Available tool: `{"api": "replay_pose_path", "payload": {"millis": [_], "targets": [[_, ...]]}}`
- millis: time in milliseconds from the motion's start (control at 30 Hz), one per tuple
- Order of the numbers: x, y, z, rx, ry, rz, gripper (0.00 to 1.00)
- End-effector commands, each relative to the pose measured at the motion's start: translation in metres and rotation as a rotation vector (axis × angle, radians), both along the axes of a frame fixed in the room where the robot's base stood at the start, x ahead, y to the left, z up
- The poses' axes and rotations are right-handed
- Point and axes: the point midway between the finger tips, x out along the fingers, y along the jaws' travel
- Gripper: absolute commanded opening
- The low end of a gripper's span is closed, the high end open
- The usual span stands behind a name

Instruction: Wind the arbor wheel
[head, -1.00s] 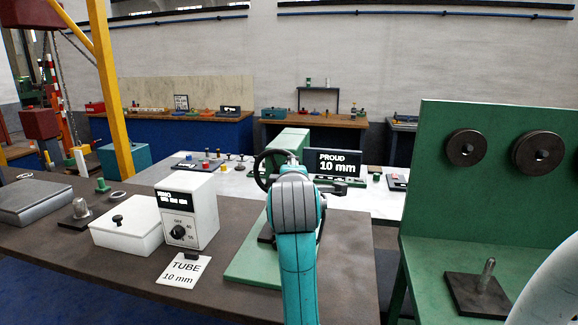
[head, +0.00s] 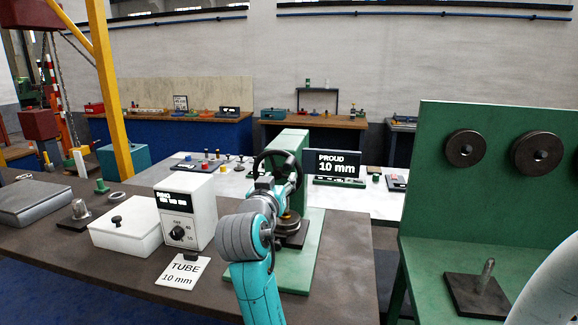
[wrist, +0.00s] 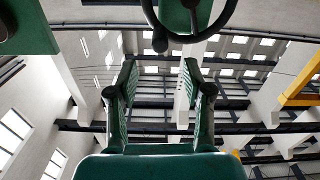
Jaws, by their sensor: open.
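The black arbor wheel (head: 275,153) sits on the green press in the middle of the head view, partly hidden behind my arm. In the wrist view, the lower part of its rim (wrist: 190,39) and a rounded handle knob (wrist: 160,42) show at the top, in front of a green body. My gripper (wrist: 160,68) is open and empty, with its two fingers apart. The knob lies beyond the fingertips, near the middle of the gap; I cannot tell the distance. In the head view, my gripper (head: 268,185) is close to the wheel, with its fingers hard to make out.
A display (head: 335,167) reading "PROUD 10 mm" stands right of the press. A white control box (head: 188,213), a "TUBE 10 mm" card (head: 183,272) and a lidded white box (head: 125,230) stand to the left. A green rack (head: 490,200) with dark rollers is at right.

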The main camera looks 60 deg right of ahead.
Motion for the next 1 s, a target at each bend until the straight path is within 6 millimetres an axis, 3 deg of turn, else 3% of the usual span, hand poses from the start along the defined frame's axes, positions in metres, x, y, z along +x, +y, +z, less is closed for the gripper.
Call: {"api": "replay_pose_path", "payload": {"millis": [167,600,800,1000], "targets": [[0.005,-0.015,0.000,0.001,-0.005,-0.003,0.50],[0.033,-0.082,0.000,0.001,-0.003,-0.002,0.50],[0.039,-0.097,0.000,0.001,-0.004,-0.001,0.50],[0.041,-0.099,0.000,0.002,-0.004,0.000,0.50]]}}
